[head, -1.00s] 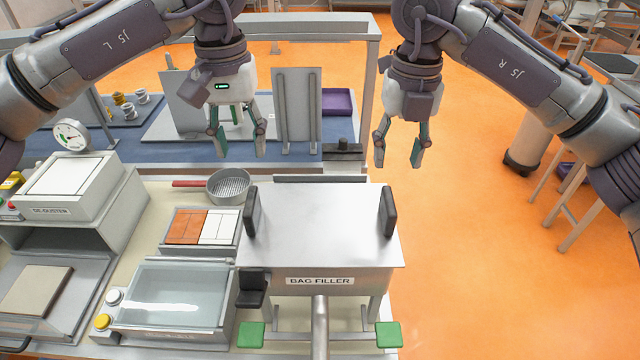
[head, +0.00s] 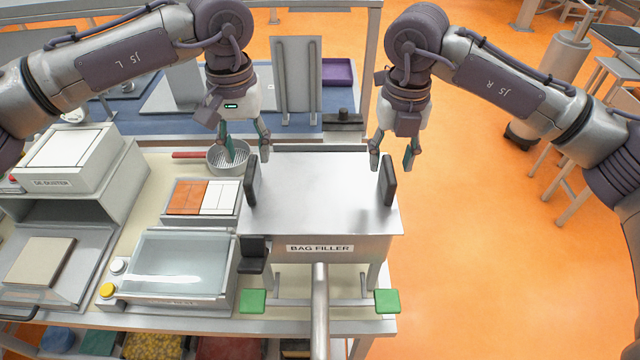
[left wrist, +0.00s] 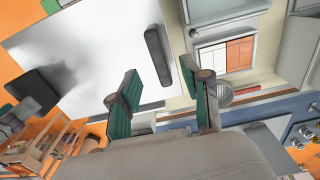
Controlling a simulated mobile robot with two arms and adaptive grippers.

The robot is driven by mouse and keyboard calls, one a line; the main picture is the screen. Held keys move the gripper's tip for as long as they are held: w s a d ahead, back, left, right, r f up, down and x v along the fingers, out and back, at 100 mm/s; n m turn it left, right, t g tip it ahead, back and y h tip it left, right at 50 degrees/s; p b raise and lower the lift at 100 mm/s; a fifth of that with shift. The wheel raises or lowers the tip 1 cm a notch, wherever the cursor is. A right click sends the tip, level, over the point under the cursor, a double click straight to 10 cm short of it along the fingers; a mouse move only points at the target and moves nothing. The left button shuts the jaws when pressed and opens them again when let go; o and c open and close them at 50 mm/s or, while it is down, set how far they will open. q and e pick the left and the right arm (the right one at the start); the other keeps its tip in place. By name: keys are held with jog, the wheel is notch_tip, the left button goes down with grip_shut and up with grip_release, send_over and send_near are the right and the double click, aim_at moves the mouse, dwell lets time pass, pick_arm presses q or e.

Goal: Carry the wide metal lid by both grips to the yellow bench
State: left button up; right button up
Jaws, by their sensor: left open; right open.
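The wide metal lid (head: 320,190) lies flat on top of the bag filler (head: 345,250). It has a dark upright grip at its left edge (head: 251,181) and another at its right edge (head: 388,181). My left gripper (head: 246,160) is open and empty, above and just behind the left grip. In the left wrist view the left grip (left wrist: 157,56) shows beyond my open left fingers (left wrist: 155,100), and the lid (left wrist: 85,50) spreads to the left. My right gripper (head: 391,165) is open and empty, above and just behind the right grip. The yellow bench is not identifiable here.
A round sieve with a red handle (head: 214,157) lies behind the left grip. A tile tray (head: 201,198), a glass-topped box (head: 180,270) and the de-duster (head: 70,158) stand to the left. Orange floor (head: 480,260) is open on the right.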

aim_at(250, 167)
pick_arm(q)
jog(key=shift+f, duration=2.75)
pick_arm(e)
jog(key=shift+f, duration=2.7)
pick_arm(q)
jog(key=shift+c, duration=0.2)
pick_arm(e)
jog(key=shift+c, duration=0.2)
pick_arm(q)
grip_shut()
pick_arm(e)
grip_shut()
pick_arm(q)
jog(key=shift+r, duration=0.1)
